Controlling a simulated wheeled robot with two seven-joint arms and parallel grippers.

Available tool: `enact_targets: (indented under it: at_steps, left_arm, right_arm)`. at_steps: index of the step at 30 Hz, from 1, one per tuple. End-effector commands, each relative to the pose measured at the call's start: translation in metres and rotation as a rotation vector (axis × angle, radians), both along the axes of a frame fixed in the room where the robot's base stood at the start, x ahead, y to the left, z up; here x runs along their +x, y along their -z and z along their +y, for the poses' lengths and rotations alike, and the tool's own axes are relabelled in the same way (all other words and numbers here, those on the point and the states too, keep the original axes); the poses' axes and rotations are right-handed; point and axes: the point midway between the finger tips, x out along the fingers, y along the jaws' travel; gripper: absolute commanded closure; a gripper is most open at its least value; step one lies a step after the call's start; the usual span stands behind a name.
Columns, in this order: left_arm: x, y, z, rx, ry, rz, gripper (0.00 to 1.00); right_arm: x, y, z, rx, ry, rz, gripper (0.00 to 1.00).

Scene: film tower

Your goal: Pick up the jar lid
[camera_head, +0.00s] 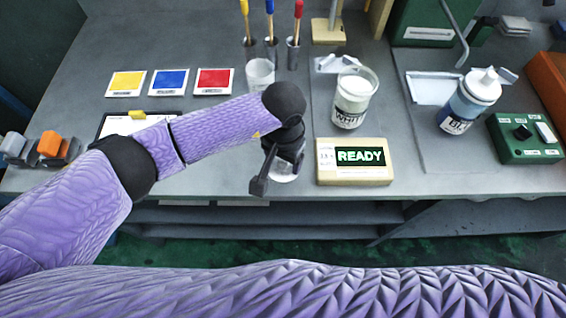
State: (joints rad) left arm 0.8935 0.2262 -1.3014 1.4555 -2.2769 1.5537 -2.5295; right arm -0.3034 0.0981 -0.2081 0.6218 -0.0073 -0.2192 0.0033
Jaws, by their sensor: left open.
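My left gripper (275,172) points down over the front part of the grey table, left of the READY display. It is open. A pale round thing (285,178), probably the jar lid, shows directly below it and is partly hidden by the fingers. I cannot tell whether the fingers touch it. A white-labelled jar (350,112) stands upright behind the display, with a white top. A blue-labelled jar (457,117) stands farther right, with a white cap-like top (484,84). My right gripper is not in view.
The READY display (354,162) stands close right of the gripper. Behind are a clear cup (260,73) and brushes in holders (271,52). Colour cards (170,82) lie at left, a green control box (524,140) at right. The table's front edge is near the gripper.

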Motion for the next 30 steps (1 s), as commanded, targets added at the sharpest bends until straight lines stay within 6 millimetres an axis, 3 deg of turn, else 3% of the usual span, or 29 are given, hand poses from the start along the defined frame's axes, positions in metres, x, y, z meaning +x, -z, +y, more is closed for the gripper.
enact_targets:
  at_steps: [2, 12, 23, 30]
  left_arm:
    - [0.0, 0.0, 0.0, 0.0, 0.0, 0.0, 0.3]
    - [0.0, -0.001, 0.0, -0.001, 0.0, 0.0, 1.0]
    - [0.0, -0.005, -0.001, -0.002, 0.0, -0.001, 1.0]
    - [0.001, -0.065, -0.001, -0.003, 0.001, -0.007, 1.0]
  right_arm:
    - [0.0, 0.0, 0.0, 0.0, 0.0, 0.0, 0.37]
    - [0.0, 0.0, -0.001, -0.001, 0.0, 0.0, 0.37]
    - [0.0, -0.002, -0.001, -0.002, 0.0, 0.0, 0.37]
    - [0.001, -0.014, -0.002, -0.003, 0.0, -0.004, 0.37]
